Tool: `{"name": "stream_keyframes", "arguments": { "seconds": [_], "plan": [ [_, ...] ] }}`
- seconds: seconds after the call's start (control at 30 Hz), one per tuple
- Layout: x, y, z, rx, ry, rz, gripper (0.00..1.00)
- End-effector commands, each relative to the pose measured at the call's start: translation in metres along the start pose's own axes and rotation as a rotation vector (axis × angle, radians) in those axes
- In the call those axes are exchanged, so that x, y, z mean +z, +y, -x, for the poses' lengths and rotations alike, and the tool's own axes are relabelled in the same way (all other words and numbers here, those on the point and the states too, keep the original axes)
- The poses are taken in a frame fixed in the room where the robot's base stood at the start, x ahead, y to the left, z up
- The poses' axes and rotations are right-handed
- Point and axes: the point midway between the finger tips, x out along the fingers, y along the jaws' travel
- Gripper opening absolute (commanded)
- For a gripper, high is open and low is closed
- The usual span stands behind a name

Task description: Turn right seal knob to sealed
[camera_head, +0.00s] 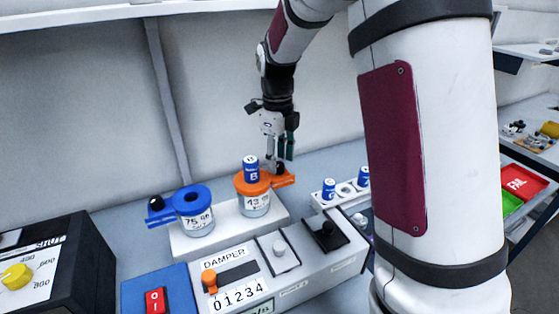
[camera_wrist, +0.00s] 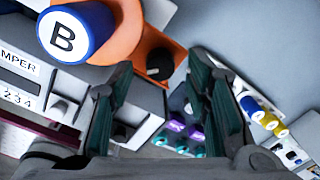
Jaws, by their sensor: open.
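The right seal knob is a small black knob (camera_head: 279,168) on the arm of the orange lid (camera_head: 287,180). The lid tops a pale canister (camera_head: 256,206) marked 43, and a blue cylinder (camera_head: 251,170) labelled B stands in it. My gripper (camera_head: 286,152) points down, open and empty, just above the knob in the head view. In the wrist view the black knob (camera_wrist: 160,63) shows between the open fingertips (camera_wrist: 160,70); I cannot tell whether they touch it. Left of it, a canister (camera_head: 197,221) marked 75 has a blue lid (camera_head: 190,199) with its own black knob (camera_head: 156,202).
In front is a panel marked DAMPER with an orange lever (camera_head: 209,280). A black box with a yellow dial (camera_head: 16,276) is at left. My arm hides much of the right side.

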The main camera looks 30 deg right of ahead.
Motion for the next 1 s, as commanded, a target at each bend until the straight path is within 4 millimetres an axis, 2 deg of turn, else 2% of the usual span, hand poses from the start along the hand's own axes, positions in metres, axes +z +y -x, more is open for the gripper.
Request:
{"name": "stream_keyframes", "arguments": {
  "seconds": [0.2,0.47,0.67,1.0],
  "plan": [
    [-0.0005,0.0003,-0.0140,0.001,0.001,0.000,0.44],
    [-0.0002,0.0003,-0.0147,0.000,0.000,0.000,0.44],
    [-0.0002,0.0002,-0.0145,0.000,0.000,0.000,0.01],
    [-0.0003,0.0002,-0.0143,0.000,0.000,0.024,0.00]
  ]
}}
